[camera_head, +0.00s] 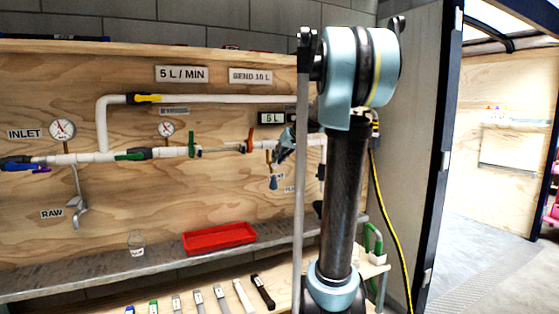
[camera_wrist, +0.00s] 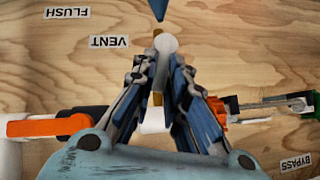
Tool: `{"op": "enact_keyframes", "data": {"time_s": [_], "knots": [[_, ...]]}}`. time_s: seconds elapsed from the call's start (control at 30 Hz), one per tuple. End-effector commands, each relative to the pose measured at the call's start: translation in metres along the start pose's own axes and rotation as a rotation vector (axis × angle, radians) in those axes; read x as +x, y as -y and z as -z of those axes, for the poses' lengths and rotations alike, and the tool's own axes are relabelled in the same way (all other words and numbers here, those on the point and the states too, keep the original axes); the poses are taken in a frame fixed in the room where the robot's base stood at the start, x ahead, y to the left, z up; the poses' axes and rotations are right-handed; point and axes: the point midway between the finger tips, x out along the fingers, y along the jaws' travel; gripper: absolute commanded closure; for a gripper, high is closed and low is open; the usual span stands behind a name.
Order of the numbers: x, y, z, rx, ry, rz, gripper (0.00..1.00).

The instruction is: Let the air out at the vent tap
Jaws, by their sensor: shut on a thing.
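My gripper (camera_wrist: 163,58) is in front of the plywood panel, at the upside-down VENT label (camera_wrist: 109,41) in the wrist view. Its two fingers are closed around a pale round knob (camera_wrist: 167,42), which I take to be the vent tap's. A brass stem (camera_wrist: 157,98) shows between the fingers, and a white pipe lies behind. A blue pointed piece (camera_wrist: 158,9) is just beyond the knob; it hangs below the pipe in the head view (camera_head: 273,183). In the head view my gripper (camera_head: 284,148) is partly hidden by my arm.
Orange levers flank my gripper in the wrist view, one large (camera_wrist: 46,127) and one small (camera_wrist: 220,111). Two gauges (camera_head: 62,129) sit on the pipework. A red tray (camera_head: 219,238) and a clear cup (camera_head: 136,242) stand on the shelf. Several tools lie lower down.

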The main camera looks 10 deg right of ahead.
Motion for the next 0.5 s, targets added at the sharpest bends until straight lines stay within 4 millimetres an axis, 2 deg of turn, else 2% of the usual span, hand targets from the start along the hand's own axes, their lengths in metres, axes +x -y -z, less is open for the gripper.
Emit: {"op": "enact_keyframes", "data": {"time_s": [0.5], "knots": [[0.0006,0.0031,-0.0013,-0.048,0.003,-0.048,1.0]]}}
